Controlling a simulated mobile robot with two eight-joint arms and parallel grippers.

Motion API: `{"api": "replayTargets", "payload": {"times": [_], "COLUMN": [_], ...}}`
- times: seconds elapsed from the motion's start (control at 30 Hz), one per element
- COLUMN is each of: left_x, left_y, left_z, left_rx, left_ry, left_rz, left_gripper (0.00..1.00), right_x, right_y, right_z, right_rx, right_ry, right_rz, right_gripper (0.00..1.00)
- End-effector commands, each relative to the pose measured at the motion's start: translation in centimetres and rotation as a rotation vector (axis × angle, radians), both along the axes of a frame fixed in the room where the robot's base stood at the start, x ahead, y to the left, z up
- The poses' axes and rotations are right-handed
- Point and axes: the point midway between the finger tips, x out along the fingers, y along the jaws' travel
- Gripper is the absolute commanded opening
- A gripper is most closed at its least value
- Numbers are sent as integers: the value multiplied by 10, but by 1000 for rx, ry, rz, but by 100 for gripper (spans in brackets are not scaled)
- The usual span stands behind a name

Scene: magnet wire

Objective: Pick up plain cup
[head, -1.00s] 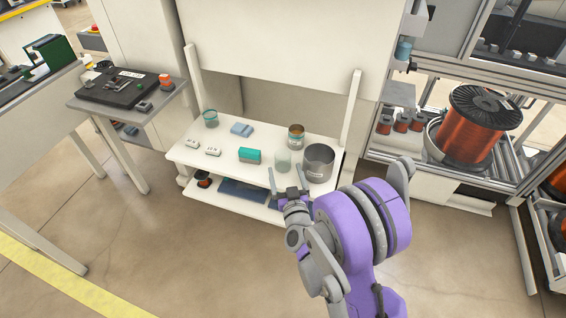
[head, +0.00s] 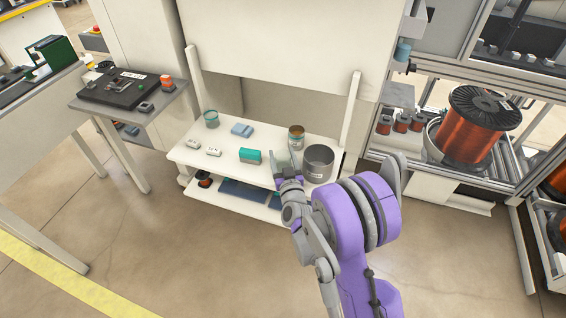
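A pale, translucent plain cup (head: 284,157) stands near the front right of the white shelf (head: 226,172), largely covered by my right gripper. My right gripper (head: 284,162) reaches in from the front, with its fingers upright at the cup. The fingers look apart, with the cup at or between them; whether they touch it is too small to tell. My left gripper is not in view.
A grey metal pot (head: 318,164) stands close on the right. A banded tin (head: 296,136) is just behind. A teal box (head: 250,156), a blue block (head: 241,130), white blocks (head: 213,152) and a teal-rimmed cup (head: 211,119) lie further left.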

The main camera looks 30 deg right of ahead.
Motion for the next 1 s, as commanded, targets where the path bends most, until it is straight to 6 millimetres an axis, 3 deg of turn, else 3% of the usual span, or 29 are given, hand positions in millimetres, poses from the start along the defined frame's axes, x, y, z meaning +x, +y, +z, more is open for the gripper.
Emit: {"api": "replayTargets", "payload": {"times": [0.03, 0.33, 0.73, 1.0], "left_x": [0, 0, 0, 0], "left_y": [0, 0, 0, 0], "left_z": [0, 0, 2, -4], "left_rx": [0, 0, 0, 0], "left_ry": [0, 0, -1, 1], "left_rz": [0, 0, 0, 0], "left_gripper": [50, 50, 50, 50], "right_x": [0, 0, -1, -40], "right_y": [0, 0, 0, 15], "right_z": [0, 0, 8, 6], "right_rx": [0, 0, 0, 0], "right_ry": [0, 0, 0, 0], "right_rz": [0, 0, 0, 2], "right_gripper": [57, 5, 5, 5]}}
